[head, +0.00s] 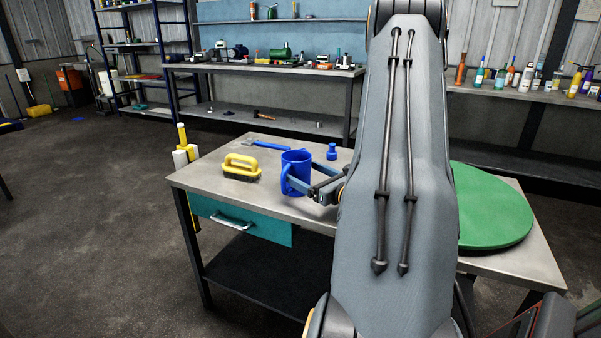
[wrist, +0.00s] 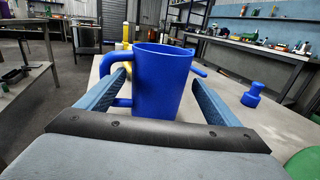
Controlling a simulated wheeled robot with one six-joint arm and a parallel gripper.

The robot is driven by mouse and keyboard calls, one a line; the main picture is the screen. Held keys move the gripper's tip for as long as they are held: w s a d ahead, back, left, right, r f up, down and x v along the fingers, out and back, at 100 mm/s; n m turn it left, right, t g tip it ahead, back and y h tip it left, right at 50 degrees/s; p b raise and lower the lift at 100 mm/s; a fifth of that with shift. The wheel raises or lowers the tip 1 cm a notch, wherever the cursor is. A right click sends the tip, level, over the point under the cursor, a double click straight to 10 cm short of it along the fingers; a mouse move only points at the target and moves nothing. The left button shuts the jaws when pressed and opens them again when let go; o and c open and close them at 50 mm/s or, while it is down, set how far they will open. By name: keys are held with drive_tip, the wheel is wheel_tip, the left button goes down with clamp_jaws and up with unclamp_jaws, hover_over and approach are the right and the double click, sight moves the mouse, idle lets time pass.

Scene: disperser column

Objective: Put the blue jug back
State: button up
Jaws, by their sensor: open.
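The blue jug (head: 297,170) stands upright on the grey metal worktable (head: 330,212), its handle facing the left front. In the wrist view the jug (wrist: 160,85) fills the middle, between the two blue fingers of my gripper (wrist: 158,100). The left finger passes by the handle; I cannot tell whether it touches it. The right finger lies along the jug's right side. My gripper (head: 302,180) is open around the jug. The jug's base is hidden in the wrist view by the gripper body.
A yellow-handled brush (head: 241,167) lies left of the jug. A blue-handled tool (head: 265,145) lies behind it, and a small blue bottle (head: 332,152) stands behind right. A green round disc (head: 490,208) covers the table's right part. A teal drawer (head: 240,219) is below the tabletop.

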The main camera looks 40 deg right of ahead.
drive_tip(key=s, duration=0.9)
drive_tip(key=shift+s+a, duration=0.1)
drive_tip(key=s+a+n+g+y, duration=0.1)
drive_tip(key=a+n+g+y, duration=0.6)
drive_tip(key=a, duration=0.8)
drive_tip(key=a+n+g+y, duration=0.4)
drive_tip(key=a+n, duration=0.4)
drive_tip(key=a, duration=0.7)
drive_tip(key=s+a+n+g+h, duration=0.2)
drive_tip(key=s+n+g+h, duration=0.5)
drive_tip(key=n, duration=1.2)
drive_tip(key=s+h, duration=0.3)
drive_tip(key=h, duration=0.1)
drive_tip(key=shift+s+a+r, duration=0.25)
drive_tip(key=shift+a+r, duration=0.1)
drive_tip(key=shift+a, duration=0.05)
